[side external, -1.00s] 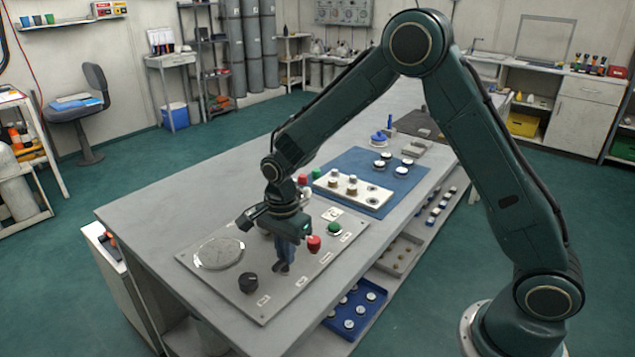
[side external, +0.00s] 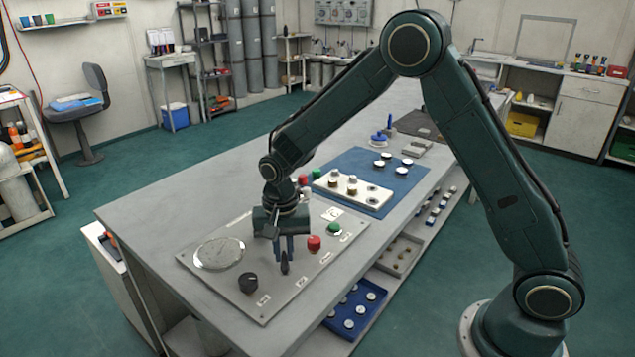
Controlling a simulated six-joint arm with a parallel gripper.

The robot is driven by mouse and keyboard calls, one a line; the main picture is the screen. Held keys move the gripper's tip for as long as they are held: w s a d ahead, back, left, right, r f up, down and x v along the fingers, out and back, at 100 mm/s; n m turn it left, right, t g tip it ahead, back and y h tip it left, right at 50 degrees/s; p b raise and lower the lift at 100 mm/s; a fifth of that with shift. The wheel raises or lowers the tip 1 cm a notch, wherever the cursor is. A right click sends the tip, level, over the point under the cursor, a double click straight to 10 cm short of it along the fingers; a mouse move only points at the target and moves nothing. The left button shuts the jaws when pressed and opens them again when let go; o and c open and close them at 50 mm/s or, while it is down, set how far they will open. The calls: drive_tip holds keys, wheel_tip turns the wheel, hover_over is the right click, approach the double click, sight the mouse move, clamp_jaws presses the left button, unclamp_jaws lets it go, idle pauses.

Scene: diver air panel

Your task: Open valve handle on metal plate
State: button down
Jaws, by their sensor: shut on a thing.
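The metal plate (side external: 222,281) lies flat on the near end of the grey workbench. My gripper (side external: 284,254) points straight down over the middle of the plate. Its fingers are shut on a dark valve handle (side external: 284,266), whose lower part shows below the fingertips. The handle's upper part is hidden by the fingers, so its exact angle is hard to tell.
On the plate, a round gauge (side external: 218,253) and a black knob (side external: 248,283) sit left of my gripper. A red knob (side external: 314,243) and a green knob (side external: 334,229) stand close on its right. A white block (side external: 352,188) lies on a blue mat beyond.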

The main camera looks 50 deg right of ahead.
sight(283, 257)
drive_tip(key=n, duration=0.7)
drive_tip(key=shift+a, duration=0.2)
idle(0.4)
drive_tip(key=c, duration=1.5)
unclamp_jaws()
drive_tip(key=shift+o, duration=0.2)
drive_tip(key=shift+r, duration=0.1)
wheel_tip(283, 257, up, 14)
